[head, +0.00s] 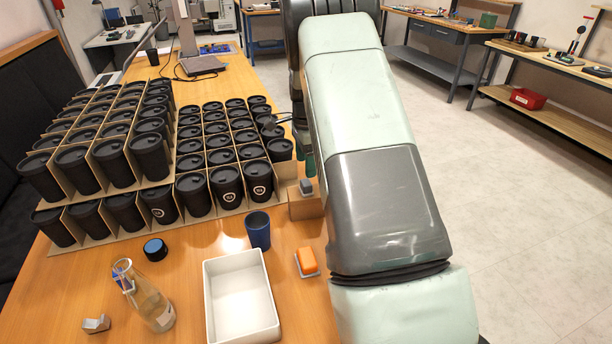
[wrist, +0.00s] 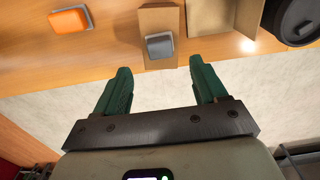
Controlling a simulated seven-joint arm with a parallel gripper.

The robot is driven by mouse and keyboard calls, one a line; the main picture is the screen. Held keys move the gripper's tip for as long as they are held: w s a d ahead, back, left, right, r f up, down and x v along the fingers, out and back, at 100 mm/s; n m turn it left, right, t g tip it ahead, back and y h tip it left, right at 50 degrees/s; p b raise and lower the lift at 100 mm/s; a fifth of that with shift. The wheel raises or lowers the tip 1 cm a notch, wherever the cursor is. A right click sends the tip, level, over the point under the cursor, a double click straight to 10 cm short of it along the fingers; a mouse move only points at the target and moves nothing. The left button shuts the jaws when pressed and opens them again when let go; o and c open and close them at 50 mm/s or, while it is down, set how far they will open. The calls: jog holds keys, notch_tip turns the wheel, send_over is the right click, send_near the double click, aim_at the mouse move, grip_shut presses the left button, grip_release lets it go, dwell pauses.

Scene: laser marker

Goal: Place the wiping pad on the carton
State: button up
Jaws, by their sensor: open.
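An orange pad with a pale base (head: 307,261), which looks like the wiping pad, lies on the wooden table right of the white tray. It also shows at the upper left of the wrist view (wrist: 70,20). The small brown carton (head: 306,208) stands behind it near the table's right edge, and also shows in the wrist view (wrist: 158,22). A small grey block (head: 306,187) is on the carton. My gripper (wrist: 160,68) is open and empty, its green fingers apart, with the grey block just beyond the gap. My arm mostly hides the gripper in the head view.
A white tray (head: 240,298), blue cup (head: 258,230), glass bottle (head: 146,298), round black-and-blue puck (head: 155,249) and grey metal piece (head: 96,323) are on the near table. Racks of black lidded cups (head: 226,186) fill the table behind. The table's right edge is close to the carton.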

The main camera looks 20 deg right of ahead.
notch_tip(320, 180, up, 4)
notch_tip(320, 180, up, 11)
jog(key=n+t, duration=0.1)
jog(key=n, duration=0.2)
send_over(306, 182)
jog(key=s+a, duration=0.3)
jog(key=s, duration=0.2)
jog(key=s+a+r+n+t, duration=0.2)
jog(key=s+a+r+n, duration=0.3)
jog(key=s+r, duration=0.5)
jog(key=s+a+r+n+t, duration=0.1)
jog(key=s+n, duration=0.4)
jog(key=s, duration=0.6)
jog(key=s+a+r+n+t, duration=0.1)
jog(key=s+a+n, duration=0.2)
jog(key=s, duration=0.8)
jog(key=n, duration=0.2)
jog(key=shift+n+t, duration=0.3)
